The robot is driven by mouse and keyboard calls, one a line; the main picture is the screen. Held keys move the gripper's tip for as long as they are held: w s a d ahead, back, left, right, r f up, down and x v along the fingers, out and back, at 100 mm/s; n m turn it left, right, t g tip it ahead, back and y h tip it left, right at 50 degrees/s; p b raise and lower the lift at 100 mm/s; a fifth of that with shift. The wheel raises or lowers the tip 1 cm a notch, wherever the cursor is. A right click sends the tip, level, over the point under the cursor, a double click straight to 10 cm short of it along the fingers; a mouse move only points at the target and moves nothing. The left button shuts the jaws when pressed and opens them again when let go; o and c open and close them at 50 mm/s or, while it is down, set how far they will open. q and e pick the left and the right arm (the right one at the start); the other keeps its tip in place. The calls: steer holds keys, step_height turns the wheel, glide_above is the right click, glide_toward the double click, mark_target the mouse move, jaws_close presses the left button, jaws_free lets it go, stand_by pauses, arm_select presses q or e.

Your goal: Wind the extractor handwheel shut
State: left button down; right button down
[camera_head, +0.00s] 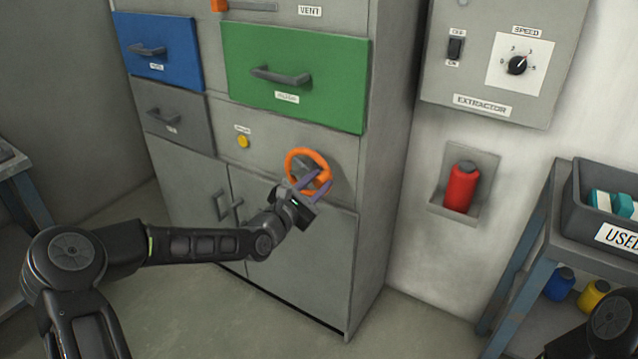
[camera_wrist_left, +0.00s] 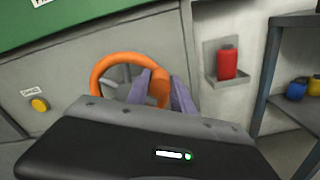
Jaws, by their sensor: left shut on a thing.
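The orange handwheel (camera_head: 292,158) is mounted on the grey cabinet front, below the green drawer. It also shows in the left wrist view (camera_wrist_left: 117,60), with its grey hub partly visible behind the rim. My left gripper (camera_head: 312,184) is at the lower right part of the wheel, its purple fingers shut on the rim. In the left wrist view the two fingers (camera_wrist_left: 162,88) lie on either side of the rim's right part. The extractor box (camera_head: 500,55) is on the wall at the upper right, with a switch and a speed dial. My right gripper is not in view.
A green drawer (camera_head: 295,100) and a blue drawer (camera_head: 160,68) sit above. A yellow button (camera_head: 243,141) is left of the wheel. A red bottle (camera_head: 462,187) stands in a wall holder. A shelf unit with a grey "USED" bin (camera_head: 584,205) is at the right.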

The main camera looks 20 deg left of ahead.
mark_target(304, 152)
arm_select(q)
steer(key=shift+w+a+r+n, duration=0.1)
steer(key=shift+a+r+n, duration=0.25)
steer(key=shift+r+n, duration=0.5)
steer(key=shift+w+a+r+n+p, duration=0.1)
steer(key=shift+a+n+p, duration=0.1)
steer(key=shift+n, duration=0.35)
steer(key=shift+a+r+n+p, duration=0.1)
steer(key=shift+a+n+p, duration=0.1)
steer(key=shift+n, duration=0.3)
steer(key=n, duration=0.1)
steer(key=a+r+n, duration=0.1)
steer(key=n, duration=0.2)
steer(key=shift+w+a+r+n, duration=0.3)
steer(key=shift+a+r, duration=0.05)
steer(key=shift+a, duration=0.05)
steer(key=n, duration=0.1)
steer(key=a+n, duration=0.1)
steer(key=shift+w+a+r+n, duration=0.2)
steer(key=shift+r+n, duration=0.1)
steer(key=shift+n, duration=0.1)
steer(key=shift+w+a+n+p, duration=0.15)
steer(key=shift+a+n+p, duration=0.15)
steer(key=shift+a+n, duration=0.35)
steer(key=shift+w+a+n+p, duration=0.1)
steer(key=shift+a+n+p, duration=0.2)
steer(key=shift+n, duration=0.65)
steer(key=c, duration=1.1)
jaws_free()
steer(key=shift+s, duration=0.1)
